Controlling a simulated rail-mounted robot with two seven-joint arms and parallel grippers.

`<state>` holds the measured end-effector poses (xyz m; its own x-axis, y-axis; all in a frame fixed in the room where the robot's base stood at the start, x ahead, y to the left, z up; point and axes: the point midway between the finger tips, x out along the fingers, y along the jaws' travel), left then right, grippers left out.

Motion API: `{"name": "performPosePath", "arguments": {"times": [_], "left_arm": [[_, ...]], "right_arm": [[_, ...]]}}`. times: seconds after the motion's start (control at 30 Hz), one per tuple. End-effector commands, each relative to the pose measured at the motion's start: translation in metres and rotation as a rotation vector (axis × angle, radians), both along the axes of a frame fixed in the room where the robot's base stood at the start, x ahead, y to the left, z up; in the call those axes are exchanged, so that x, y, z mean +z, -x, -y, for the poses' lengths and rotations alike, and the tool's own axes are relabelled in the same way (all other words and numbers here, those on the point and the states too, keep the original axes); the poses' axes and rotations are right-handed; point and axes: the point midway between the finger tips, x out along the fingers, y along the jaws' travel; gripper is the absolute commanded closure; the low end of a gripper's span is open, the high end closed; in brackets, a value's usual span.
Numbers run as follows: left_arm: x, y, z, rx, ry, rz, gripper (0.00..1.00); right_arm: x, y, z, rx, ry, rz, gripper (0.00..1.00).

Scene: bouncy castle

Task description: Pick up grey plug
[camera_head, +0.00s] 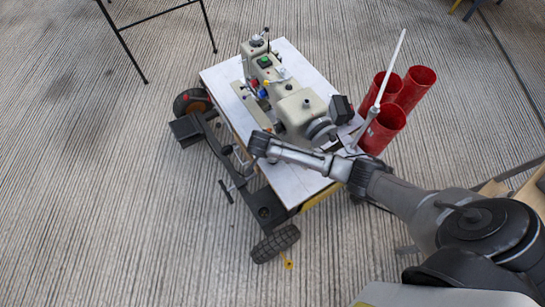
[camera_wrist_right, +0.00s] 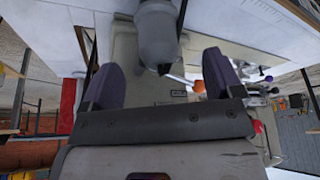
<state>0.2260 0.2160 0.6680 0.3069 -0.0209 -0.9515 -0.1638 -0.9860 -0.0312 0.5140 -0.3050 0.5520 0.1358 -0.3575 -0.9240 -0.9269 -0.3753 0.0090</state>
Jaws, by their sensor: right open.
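I cannot pick out a grey plug with certainty in either view. My right arm reaches in from the lower right in the head view, and its dark end (camera_head: 260,144) is over the cart's white top (camera_head: 285,180), beside the beige machine (camera_head: 296,108). In the right wrist view my right gripper (camera_wrist_right: 160,80) is open, with its two purple-padded fingers apart. A grey tapered cylinder (camera_wrist_right: 158,38) shows between and beyond the fingers; I cannot tell whether it is the plug or part of the machine. Nothing is visibly held. My left gripper is out of view.
Several red cylinders (camera_head: 384,128) stand at the cart's right side, near a thin white rod (camera_head: 391,68). The cart has dark wheels (camera_head: 275,243) and a black frame. Thin black legs (camera_head: 130,55) stand at upper left. The ribbed floor (camera_head: 90,190) at left is clear.

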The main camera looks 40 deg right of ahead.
Motion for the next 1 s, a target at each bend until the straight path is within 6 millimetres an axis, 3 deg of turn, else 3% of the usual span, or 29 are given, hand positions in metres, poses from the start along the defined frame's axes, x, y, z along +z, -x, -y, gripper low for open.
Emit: {"name": "performPosePath", "arguments": {"times": [0.33, 0.7, 1.0], "left_arm": [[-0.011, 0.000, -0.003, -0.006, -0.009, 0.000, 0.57], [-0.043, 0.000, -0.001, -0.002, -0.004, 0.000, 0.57], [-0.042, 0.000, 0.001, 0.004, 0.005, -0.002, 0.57]], "right_arm": [[-0.014, -0.001, 0.005, 0.001, 0.002, 0.000, 0.14], [-0.055, -0.005, 0.018, 0.000, 0.002, 0.001, 0.14], [-0.055, -0.006, 0.019, 0.000, 0.001, 0.000, 0.17]]}}
